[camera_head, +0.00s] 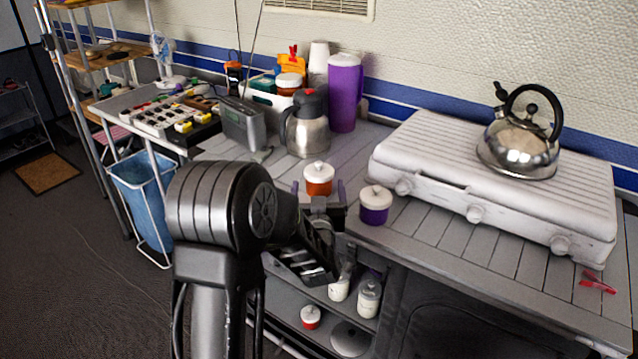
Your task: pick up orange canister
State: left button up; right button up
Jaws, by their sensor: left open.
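The orange canister (319,186) with a white lid and knob stands upright near the front edge of the grey slatted counter (425,235). My left gripper (320,190) is open at the canister, with one finger showing at each side of it in the picture. The canister's lower part is hidden by the gripper. I cannot tell whether the fingers touch it. My right gripper is not in view.
A purple canister (375,205) stands close on the right. A steel jug (307,125) and a radio (243,122) are behind. A white stove (490,185) bearing a kettle (519,145) fills the right. Jars (369,297) stand on the shelf below.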

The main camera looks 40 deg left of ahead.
pick_arm(q)
jog(key=shift+w+a, duration=0.2)
jog(key=shift+w, duration=0.05)
jog(key=shift+x, duration=2.6)
jog(key=shift+d+f, duration=0.1)
jog(key=c, duration=1.5)
